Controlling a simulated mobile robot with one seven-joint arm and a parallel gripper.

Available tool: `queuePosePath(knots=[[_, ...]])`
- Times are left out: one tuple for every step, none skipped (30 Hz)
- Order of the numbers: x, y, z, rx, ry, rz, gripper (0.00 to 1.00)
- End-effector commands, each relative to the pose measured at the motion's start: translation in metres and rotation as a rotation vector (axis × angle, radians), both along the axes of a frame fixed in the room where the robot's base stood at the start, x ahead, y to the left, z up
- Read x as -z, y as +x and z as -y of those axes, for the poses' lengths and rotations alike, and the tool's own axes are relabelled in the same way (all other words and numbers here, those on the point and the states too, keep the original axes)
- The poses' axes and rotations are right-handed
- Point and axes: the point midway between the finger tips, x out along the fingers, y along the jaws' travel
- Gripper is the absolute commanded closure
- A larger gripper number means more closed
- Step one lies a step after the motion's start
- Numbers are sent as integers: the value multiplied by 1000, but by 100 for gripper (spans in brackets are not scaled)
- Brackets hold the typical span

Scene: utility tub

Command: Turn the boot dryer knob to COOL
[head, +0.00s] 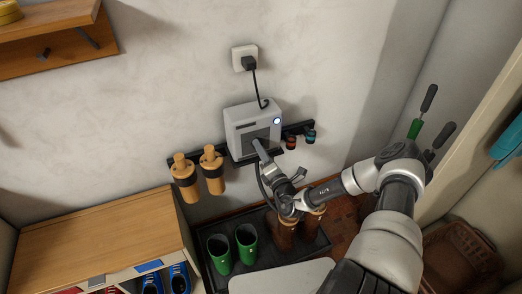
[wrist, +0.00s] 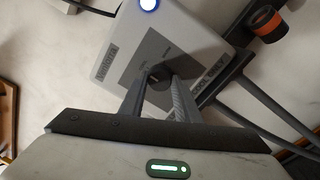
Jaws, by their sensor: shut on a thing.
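The boot dryer (head: 240,113) is a pale grey box on the wall, with a darker front panel and a lit round blue-white light at its upper right. In the wrist view the dryer (wrist: 130,35) appears tilted, and its light shows at the top. My gripper (head: 258,146) reaches the lower front of the box. In the wrist view my gripper (wrist: 160,82) is shut on the dark knob (wrist: 158,72) on the panel.
A dark rail below the dryer holds two tan posts (head: 211,170) at left and small orange and blue-ringed pieces (head: 291,142) at right. A black cord runs up to a wall socket (head: 244,58). Green boots (head: 245,243) and brown boots stand on a dark tray below.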

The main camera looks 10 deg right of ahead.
Motion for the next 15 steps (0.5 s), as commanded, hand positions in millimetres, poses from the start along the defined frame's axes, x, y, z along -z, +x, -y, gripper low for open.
queuePosePath(knots=[[2,-1,-2,-4,0,-4,69],[2,-1,-2,-4,0,-4,64],[2,-1,-2,-4,0,-4,57],[2,-1,-1,-3,0,-4,52],[1,-1,-1,-3,0,-3,52],[1,-1,-1,-3,-1,-3,52],[1,-1,-1,-2,-1,-2,52],[1,-1,-1,-2,-1,-2,52],[1,-1,-1,-2,-1,-2,52],[1,-1,-1,-1,0,-2,52],[1,-1,-1,-1,0,-2,52],[1,-1,-1,-1,0,-2,52],[1,-1,0,-1,0,-2,52],[0,-2,0,-1,0,-2,52],[0,-4,0,-1,0,-2,52]])
